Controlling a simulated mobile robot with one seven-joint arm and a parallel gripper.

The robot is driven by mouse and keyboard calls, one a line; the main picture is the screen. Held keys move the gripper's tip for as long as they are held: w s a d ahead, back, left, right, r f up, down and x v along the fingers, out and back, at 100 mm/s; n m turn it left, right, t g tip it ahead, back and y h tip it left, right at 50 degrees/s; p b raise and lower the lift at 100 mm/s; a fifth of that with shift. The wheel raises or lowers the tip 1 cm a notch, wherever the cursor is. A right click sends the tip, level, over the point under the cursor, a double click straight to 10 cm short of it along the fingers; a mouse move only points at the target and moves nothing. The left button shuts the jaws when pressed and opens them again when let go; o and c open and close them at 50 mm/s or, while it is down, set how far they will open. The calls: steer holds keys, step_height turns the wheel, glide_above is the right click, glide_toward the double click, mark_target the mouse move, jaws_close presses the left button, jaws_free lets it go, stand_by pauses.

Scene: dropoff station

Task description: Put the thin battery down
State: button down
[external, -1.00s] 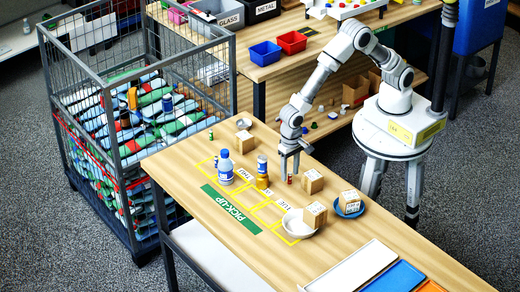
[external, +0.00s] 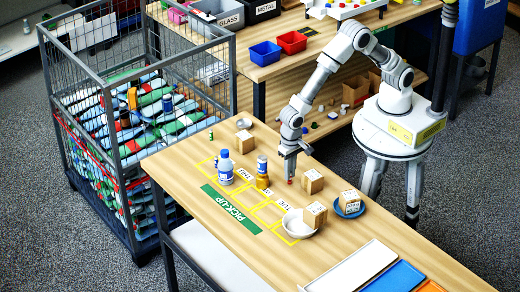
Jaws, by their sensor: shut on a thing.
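My gripper (external: 290,173) points down at the table (external: 185,160), just left of a wooden block (external: 312,181). It is shut on the thin battery (external: 290,181), of which only a small red end shows below the fingertips. The fingers hide the rest of it. The red end is at or very near the table top; I cannot tell whether it touches.
A blue-and-white bottle (external: 225,170) and a smaller amber bottle (external: 262,181) stand to the left, by yellow-outlined boxes and the green PICK-UP sign (external: 230,208).

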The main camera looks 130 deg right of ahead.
steer(key=shift+r, duration=0.1)
step_height(320, 180, up, 4)
steer(key=shift+d+r, duration=0.15)
steer(key=shift+r, duration=0.05)
steer(key=s+d+r, duration=0.6)
steer(key=s+d, duration=0.1)
steer(key=d, duration=0.3)
steer(key=s+d, duration=0.4)
steer(key=d, duration=0.6)
steer(key=s+d, duration=0.4)
steer(key=d, duration=0.5)
steer(key=s+d, duration=0.3)
steer(key=d, duration=0.7)
glide_toward(242, 124)
steer(key=shift+w+a+f+p, duration=0.25)
steer(key=shift+w+a+p, duration=0.05)
steer(key=shift+w+a, duration=0.2)
steer(key=shift+f, duration=2.05)
